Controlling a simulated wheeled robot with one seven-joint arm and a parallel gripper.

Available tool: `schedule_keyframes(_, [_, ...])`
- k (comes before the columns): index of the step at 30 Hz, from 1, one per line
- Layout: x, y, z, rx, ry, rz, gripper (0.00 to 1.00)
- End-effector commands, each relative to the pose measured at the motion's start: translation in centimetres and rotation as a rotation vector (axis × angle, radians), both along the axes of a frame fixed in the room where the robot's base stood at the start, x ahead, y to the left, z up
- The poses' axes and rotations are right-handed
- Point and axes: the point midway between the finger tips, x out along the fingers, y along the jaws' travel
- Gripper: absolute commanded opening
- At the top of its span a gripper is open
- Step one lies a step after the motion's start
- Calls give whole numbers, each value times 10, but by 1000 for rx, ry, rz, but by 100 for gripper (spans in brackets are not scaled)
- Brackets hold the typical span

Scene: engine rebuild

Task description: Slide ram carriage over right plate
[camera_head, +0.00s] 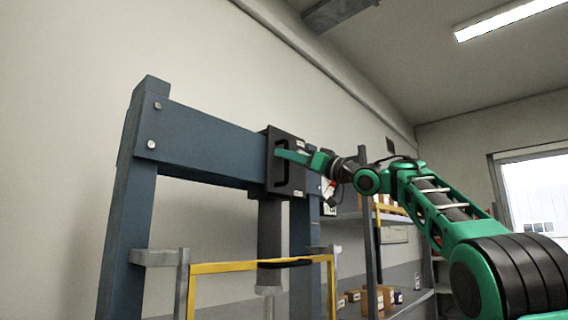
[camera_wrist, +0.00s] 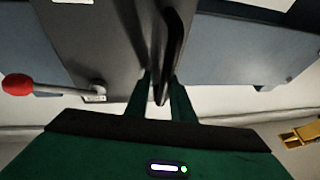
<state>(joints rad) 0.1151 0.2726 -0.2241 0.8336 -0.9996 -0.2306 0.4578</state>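The ram carriage (camera_head: 298,178) is a dark grey block around the blue crossbeam (camera_head: 205,143) of the press, near its right end. A black vertical handle (camera_head: 281,163) stands on its front, and a grey ram cylinder (camera_head: 270,230) hangs below. My gripper (camera_head: 283,154) is at this handle. In the wrist view, my gripper (camera_wrist: 161,82) has its two green fingers close on both sides of the black handle (camera_wrist: 170,45) and looks shut on it. A lever with a red knob (camera_wrist: 17,84) sticks out of the carriage side. The right plate cannot be made out clearly.
The press has a left blue post (camera_head: 125,230) and a right blue post (camera_head: 304,240). A yellow guard frame (camera_head: 225,267) stands in front, below the carriage. Shelves with boxes (camera_head: 375,298) are behind at right. The crossbeam left of the carriage is clear.

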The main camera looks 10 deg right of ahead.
Motion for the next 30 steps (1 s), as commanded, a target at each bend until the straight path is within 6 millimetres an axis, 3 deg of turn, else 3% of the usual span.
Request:
schedule_keyframes(14, [-3,-3,-2,-1,3,1,20])
schedule_keyframes(30, [-54,-60,-34,0,3,-2,20])
